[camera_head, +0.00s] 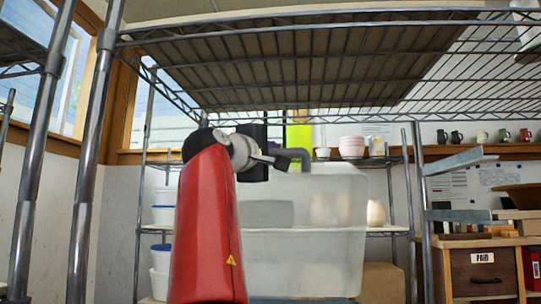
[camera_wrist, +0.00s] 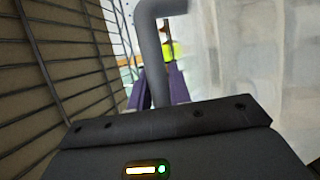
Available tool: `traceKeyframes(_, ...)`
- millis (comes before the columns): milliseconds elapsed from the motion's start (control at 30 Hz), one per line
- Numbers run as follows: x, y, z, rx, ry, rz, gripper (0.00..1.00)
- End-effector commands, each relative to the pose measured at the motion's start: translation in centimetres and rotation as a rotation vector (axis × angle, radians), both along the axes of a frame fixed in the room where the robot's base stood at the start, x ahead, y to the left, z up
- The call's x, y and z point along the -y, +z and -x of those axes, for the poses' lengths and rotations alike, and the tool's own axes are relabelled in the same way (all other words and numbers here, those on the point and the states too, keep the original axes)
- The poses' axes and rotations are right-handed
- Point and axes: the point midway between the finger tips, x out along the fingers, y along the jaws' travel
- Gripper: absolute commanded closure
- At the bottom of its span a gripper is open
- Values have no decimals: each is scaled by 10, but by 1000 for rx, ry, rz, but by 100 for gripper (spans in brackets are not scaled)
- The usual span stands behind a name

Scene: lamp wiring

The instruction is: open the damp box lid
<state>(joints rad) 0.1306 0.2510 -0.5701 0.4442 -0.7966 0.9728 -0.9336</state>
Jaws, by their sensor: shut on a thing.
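The damp box (camera_head: 300,262) is a large translucent bin standing in front of the rear shelves. A grey bent bar (camera_head: 296,153), which looks like the lid's handle, shows at the box's top edge. My gripper (camera_head: 272,162) is at the upper left of the box, with its jaws shut on this bar. In the wrist view the grey bar (camera_wrist: 152,45) runs down between the dark purple fingers of my gripper (camera_wrist: 158,88).
A wire shelf (camera_head: 300,65) with a brown underside hangs close above my gripper and the box. Metal posts (camera_head: 90,150) stand at left. A wooden drawer cabinet (camera_head: 484,272) stands at right.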

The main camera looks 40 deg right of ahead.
Motion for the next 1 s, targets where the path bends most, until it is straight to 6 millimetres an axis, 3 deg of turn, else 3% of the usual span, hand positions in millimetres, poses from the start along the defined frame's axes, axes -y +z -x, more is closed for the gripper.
traceKeyframes(133, 0, 1, 0, 0, 1, 2, 100)
traceKeyframes(167, 0, 1, 0, 0, 1, 1, 78)
traceKeyframes(233, 0, 0, 0, 0, 1, 1, 71)
traceKeyframes(567, -6, -2, 1, 1, 2, 0, 71)
traceKeyframes(1000, -68, -14, 17, 1, 3, 1, 71)
